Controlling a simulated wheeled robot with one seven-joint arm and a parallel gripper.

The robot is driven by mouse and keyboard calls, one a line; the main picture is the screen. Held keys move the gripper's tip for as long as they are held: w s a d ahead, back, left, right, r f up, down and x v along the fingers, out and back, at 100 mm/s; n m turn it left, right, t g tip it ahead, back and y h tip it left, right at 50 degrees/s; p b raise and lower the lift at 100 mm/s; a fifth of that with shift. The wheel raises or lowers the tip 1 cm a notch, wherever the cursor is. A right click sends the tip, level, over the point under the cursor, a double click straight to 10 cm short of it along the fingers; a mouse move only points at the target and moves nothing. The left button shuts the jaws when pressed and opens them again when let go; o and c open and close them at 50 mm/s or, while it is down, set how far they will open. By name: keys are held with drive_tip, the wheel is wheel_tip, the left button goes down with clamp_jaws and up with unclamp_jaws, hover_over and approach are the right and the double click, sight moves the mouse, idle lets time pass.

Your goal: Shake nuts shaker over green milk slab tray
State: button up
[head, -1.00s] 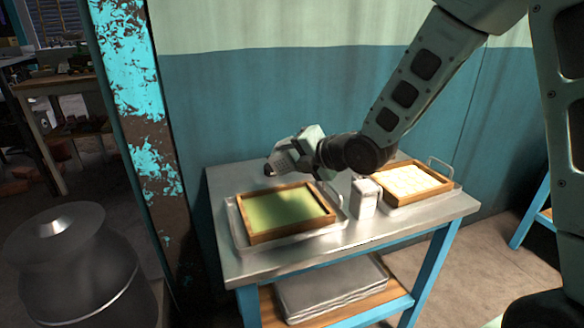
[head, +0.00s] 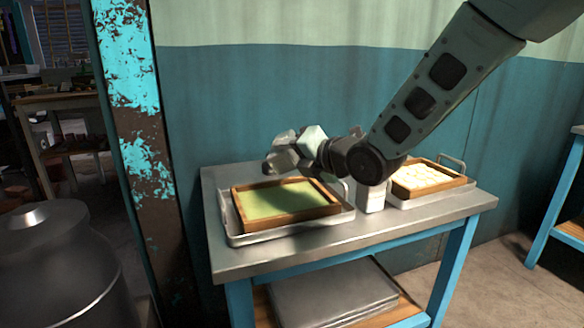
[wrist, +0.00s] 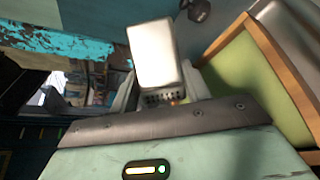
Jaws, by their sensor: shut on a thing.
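My gripper (head: 296,150) is shut on a pale grey shaker (wrist: 155,55), which I take to be the nuts shaker. In the head view the shaker (head: 279,161) is tilted and blurred, above the back part of the green milk slab (head: 275,199). The slab lies in a wooden frame on a metal tray (head: 290,237), at the left of the table. In the wrist view the gripper's fingers (wrist: 160,92) flank the shaker, and the green slab (wrist: 240,85) shows at the right. The shaker's contents are hidden, and I cannot see any nuts falling.
A white container (head: 370,198) stands right of the green tray, partly behind my arm. A second wooden frame (head: 432,190) with a pale slab sits on a tray at the table's right. The metal table (head: 350,237) is bare along its front. A rusty post (head: 150,215) stands at left.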

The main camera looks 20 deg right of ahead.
drive_tip(key=shift+f+n+t+b, duration=0.35)
drive_tip(key=shift+f+b, duration=0.4)
drive_tip(key=shift+b, duration=1.15)
drive_tip(key=shift+b, duration=0.5)
drive_tip(key=shift+r, duration=0.1)
